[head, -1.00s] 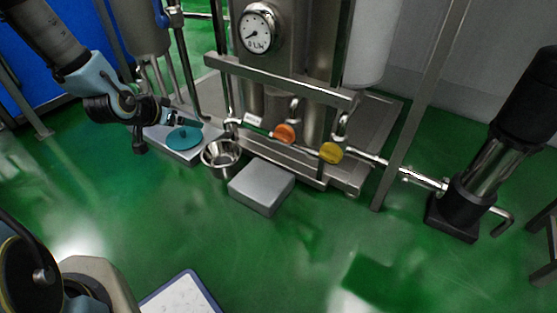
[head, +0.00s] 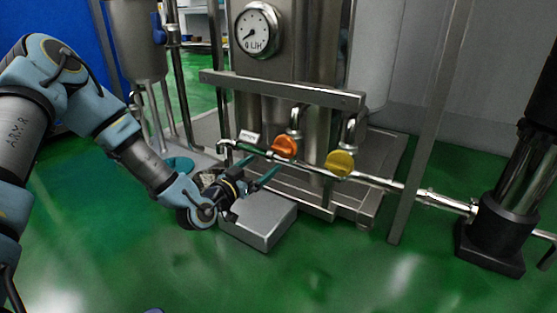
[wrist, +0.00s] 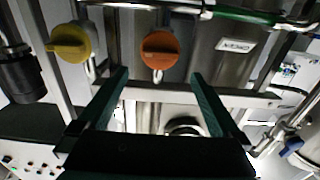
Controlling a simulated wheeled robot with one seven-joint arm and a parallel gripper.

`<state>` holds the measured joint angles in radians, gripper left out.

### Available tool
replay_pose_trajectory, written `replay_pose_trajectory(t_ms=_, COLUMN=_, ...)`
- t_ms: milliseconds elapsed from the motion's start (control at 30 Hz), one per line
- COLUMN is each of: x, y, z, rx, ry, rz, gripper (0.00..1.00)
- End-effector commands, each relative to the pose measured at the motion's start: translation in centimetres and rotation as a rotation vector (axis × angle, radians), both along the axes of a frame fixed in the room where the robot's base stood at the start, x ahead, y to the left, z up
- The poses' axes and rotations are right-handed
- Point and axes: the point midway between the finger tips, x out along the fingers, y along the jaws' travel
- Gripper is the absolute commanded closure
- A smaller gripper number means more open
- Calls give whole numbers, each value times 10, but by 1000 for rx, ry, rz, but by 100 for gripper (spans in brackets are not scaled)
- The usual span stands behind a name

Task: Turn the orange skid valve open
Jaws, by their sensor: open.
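The orange skid valve (head: 284,146) is a round knob on the horizontal pipe of the steel skid. In the wrist view the orange valve (wrist: 159,50) shows a raised grip bar lying roughly level across its face. My gripper (head: 262,171) is open and empty, just below and left of the orange valve in the head view. In the wrist view my gripper (wrist: 158,80) has its two dark green fingers spread on either side below the knob, apart from it. A yellow valve (head: 340,163) sits to the right on the same pipe; it also shows at the left in the wrist view (wrist: 70,43).
A grey box (head: 262,220) stands on the green floor under my gripper. A steel rail (head: 285,90) crosses above the valves, below a round gauge (head: 256,28). A thin post (head: 425,140) and a dark pump (head: 495,225) stand at the right.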

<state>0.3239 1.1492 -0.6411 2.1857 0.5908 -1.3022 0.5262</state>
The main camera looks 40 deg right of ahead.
Motion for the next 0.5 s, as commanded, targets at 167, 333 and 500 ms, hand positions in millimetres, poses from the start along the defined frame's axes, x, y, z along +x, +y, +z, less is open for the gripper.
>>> replay_pose_trajectory(t_ms=167, x=8, y=-31, z=-3, rx=-2, ry=-3, rz=-1, gripper=0)
replay_pose_trajectory(t_ms=333, x=16, y=-61, z=-3, rx=-2, ry=-3, rz=0, gripper=0)
replay_pose_trajectory(t_ms=500, x=22, y=-83, z=-1, rx=-2, ry=-1, rz=-1, gripper=0)
